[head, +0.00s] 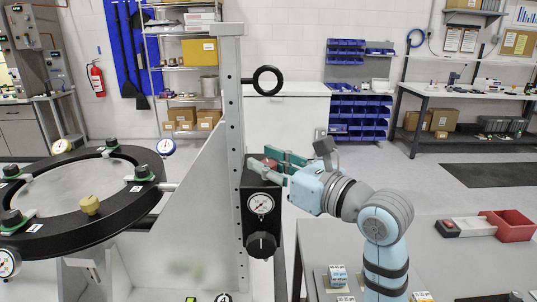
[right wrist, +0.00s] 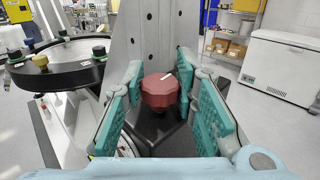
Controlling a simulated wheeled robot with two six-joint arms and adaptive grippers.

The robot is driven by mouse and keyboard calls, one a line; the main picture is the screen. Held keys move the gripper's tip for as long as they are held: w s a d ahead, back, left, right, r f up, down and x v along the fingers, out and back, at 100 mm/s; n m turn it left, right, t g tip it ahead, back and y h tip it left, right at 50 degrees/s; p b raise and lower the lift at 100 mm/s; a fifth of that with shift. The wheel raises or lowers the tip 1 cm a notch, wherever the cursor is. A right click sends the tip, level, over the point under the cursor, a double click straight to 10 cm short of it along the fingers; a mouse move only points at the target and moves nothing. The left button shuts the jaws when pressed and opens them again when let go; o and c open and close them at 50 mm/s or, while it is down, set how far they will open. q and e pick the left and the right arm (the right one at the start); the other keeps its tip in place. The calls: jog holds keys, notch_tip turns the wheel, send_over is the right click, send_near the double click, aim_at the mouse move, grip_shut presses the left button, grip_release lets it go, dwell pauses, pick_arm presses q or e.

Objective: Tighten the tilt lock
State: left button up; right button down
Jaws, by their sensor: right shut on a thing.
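A dark red faceted knob (right wrist: 160,91) with a white pointer line sits on top of a black block (head: 250,182) on the grey upright post (head: 232,120). In the head view the red knob (head: 270,162) is mostly hidden by the fingers. My right gripper (head: 268,166) reaches in from the right and is shut on the knob. In the right wrist view its teal-padded fingers (right wrist: 158,95) stand on both sides of the knob. The block's front carries a round gauge (head: 260,204) and a black knob (head: 262,244). My left gripper is not in view.
A black ring fixture (head: 140,203) with clamps and dial gauges stands at the left. A grey table (head: 440,250) at the right holds small boxes and a red bin (head: 508,226).

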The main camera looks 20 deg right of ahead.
aim_at(269, 162)
jog(key=shift+r+m+t+h+p, duration=0.1)
jog(key=shift+m+t+h+p, duration=0.2)
jog(key=shift+m+t+h, duration=0.4)
jog(key=c, duration=1.2)
grip_release()
jog(key=shift+c, duration=0.2)
notch_tip(269, 162, up, 10)
jog(key=shift+f, duration=0.1)
jog(key=shift+d, duration=0.1)
